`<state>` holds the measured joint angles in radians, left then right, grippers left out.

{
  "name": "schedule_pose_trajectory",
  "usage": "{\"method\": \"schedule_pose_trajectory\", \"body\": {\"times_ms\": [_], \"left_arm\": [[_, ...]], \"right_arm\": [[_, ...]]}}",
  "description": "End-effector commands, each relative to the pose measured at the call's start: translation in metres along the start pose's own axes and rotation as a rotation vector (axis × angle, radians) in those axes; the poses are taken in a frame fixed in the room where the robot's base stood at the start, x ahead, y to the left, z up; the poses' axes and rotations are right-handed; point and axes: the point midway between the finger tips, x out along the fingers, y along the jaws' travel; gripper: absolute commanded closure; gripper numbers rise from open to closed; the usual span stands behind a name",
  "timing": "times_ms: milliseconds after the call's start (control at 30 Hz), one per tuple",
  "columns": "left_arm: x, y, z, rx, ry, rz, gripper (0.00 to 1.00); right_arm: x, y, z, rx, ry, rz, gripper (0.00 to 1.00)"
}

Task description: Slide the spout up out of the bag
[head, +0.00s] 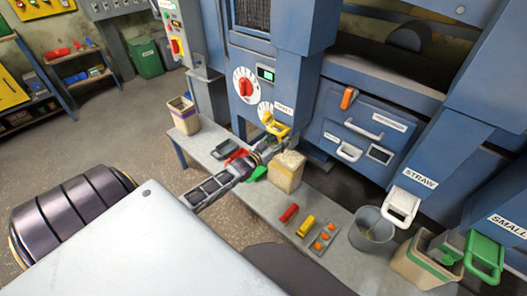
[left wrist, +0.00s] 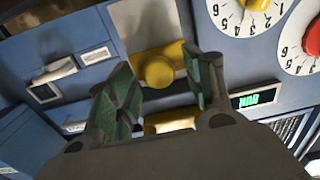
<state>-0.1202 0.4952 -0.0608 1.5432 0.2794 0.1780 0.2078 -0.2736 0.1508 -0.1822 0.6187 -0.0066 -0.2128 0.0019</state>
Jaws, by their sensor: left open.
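A yellow spout (head: 277,126) hangs from the blue machine under a label. A pale, filled bag (head: 285,175) stands upright on the bench below it. My left gripper (head: 267,149) is beside the spout, just above and left of the bag. In the left wrist view its two green-padded fingers are apart, and a round yellow knob (left wrist: 160,71) shows between them, with more yellow (left wrist: 170,122) below. I cannot tell whether the fingers touch it. The hand partly hides the spout's lower end, so whether it reaches into the bag is unclear. My right gripper is out of view.

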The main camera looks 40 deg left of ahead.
Motion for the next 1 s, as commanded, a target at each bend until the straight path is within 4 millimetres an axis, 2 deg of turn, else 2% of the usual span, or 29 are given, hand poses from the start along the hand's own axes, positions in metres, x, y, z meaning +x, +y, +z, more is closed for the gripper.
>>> {"method": "schedule_pose_trajectory", "body": {"times_ms": [1000], "left_arm": [[-0.083,0.0,0.0,0.0,0.0,0.0,0.48]], "right_arm": [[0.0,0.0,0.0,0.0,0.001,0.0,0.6]]}}
